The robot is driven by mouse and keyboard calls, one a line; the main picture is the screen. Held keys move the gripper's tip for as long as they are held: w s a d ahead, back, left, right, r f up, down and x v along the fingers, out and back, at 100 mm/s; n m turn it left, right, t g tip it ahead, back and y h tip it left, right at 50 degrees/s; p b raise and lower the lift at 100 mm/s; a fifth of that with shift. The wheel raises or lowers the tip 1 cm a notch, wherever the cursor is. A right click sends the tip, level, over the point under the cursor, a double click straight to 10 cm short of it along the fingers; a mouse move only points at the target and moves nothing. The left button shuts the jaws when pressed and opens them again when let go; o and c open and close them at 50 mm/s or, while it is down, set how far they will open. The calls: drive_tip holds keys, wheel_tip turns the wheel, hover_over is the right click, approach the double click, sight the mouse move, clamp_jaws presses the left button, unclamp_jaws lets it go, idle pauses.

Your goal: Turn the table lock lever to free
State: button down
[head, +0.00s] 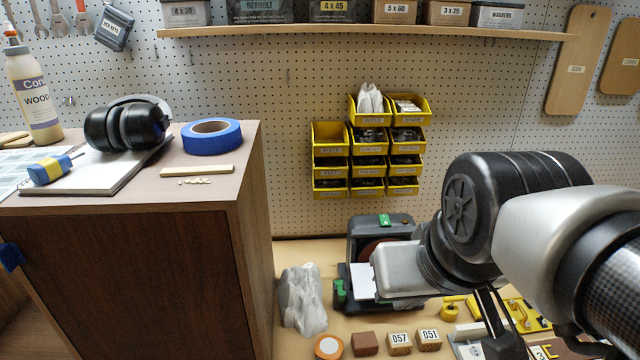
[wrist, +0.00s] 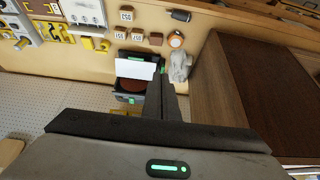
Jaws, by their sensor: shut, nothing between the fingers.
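A dark bench sander (head: 372,232) with a brown disc and a pale tilting table (head: 364,281) stands on the bench against the pegboard. A green part, which looks like the table lock lever (head: 339,291), is at the left side of the table. It also shows in the wrist view (wrist: 135,68), beside the pale table (wrist: 135,69). My gripper (wrist: 160,78) is shut and empty, and in the wrist view its fingers overlap the sander's edge. My arm hides the sander's right side in the head view. Contact with the lever cannot be told.
A wooden cabinet (head: 130,260) stands left of the sander, with a crumpled clear bag (head: 302,300) between them. Yellow bins (head: 330,160) hang behind on the pegboard.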

drive_tip(key=shift+a, duration=0.1)
drive_tip(key=w+a+f+m+y+b, duration=0.1)
drive_tip(key=w+f+y+b, duration=0.2)
drive_tip(key=w+f+b, duration=0.65)
drive_tip(key=w+d+f+m+b, duration=0.1)
drive_tip(key=w+d+f, duration=0.2)
drive_tip(key=w+f, duration=0.3)
drive_tip(key=w+d+f+m+b, duration=0.1)
drive_tip(key=w+d+f+m, duration=0.1)
drive_tip(key=w+f, duration=0.4)
drive_tip(key=shift+w+d+f+t, duration=0.15)
drive_tip(key=shift+d+f+t, duration=0.15)
drive_tip(key=shift+d+f, duration=0.55)
drive_tip(key=shift+a+b, duration=0.1)
drive_tip(key=shift+b, duration=0.2)
drive_tip(key=b, duration=0.2)
approach(341, 289)
wheel_tip(341, 289, down, 3)
drive_tip(key=s, duration=0.1)
drive_tip(key=shift+w+f+p, duration=0.2)
drive_tip(key=shift+f+p, duration=0.1)
drive_tip(key=shift+f, duration=0.05)
